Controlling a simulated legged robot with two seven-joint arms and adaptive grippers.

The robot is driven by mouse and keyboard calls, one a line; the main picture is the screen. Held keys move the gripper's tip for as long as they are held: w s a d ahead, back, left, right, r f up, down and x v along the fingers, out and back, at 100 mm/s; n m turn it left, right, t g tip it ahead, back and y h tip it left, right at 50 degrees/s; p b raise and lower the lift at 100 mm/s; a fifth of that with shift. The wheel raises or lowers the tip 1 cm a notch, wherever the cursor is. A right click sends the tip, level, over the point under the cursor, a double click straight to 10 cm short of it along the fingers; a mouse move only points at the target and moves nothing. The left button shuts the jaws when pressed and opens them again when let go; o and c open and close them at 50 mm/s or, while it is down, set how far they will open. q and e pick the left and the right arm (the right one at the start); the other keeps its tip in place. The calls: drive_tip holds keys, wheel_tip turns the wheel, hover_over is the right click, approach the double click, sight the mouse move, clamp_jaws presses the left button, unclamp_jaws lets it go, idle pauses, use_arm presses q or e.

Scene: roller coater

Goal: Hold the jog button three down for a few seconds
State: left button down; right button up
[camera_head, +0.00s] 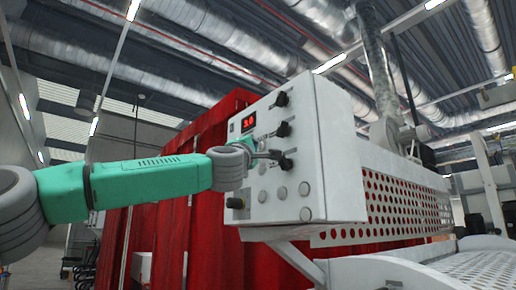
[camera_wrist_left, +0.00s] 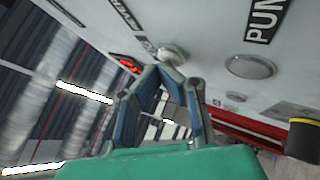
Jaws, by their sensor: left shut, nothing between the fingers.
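The white control panel (camera_head: 312,150) carries several round silver buttons, and I cannot tell which one is jog button three. In the head view silver buttons show low on the panel face, such as one (camera_head: 281,192) in the middle and one (camera_head: 304,188) at the right. My left gripper (camera_head: 277,155) is shut and empty in front of the panel. In the left wrist view its fingertips (camera_wrist_left: 165,70) are close to a silver button (camera_wrist_left: 172,53); I cannot tell whether they touch it. Another silver button (camera_wrist_left: 250,66) is to the right. My right gripper is out of view.
Black knobs (camera_head: 283,129) stick out along the panel's right side, and a red display (camera_head: 248,121) is at its upper left. A dark button with a yellow collar (camera_head: 235,203) is at the lower left. A red curtain (camera_head: 190,225) hangs behind; a perforated guard (camera_head: 400,205) extends right.

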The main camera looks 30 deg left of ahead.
use_arm(q)
drive_tip(key=shift+s, duration=0.1)
idle(0.5)
drive_tip(key=shift+s+a+b, duration=0.3)
drive_tip(key=shift+s+b, duration=0.2)
drive_tip(key=shift+s, duration=0.2)
drive_tip(key=shift+a, duration=0.1)
drive_tip(key=s, duration=0.1)
drive_tip(key=s+a+b, duration=0.1)
drive_tip(key=s, duration=0.1)
drive_tip(key=s+a+b, duration=0.1)
drive_tip(key=shift+s, duration=0.3)
drive_tip(key=shift+d, duration=0.15)
drive_tip(key=shift+f, duration=0.15)
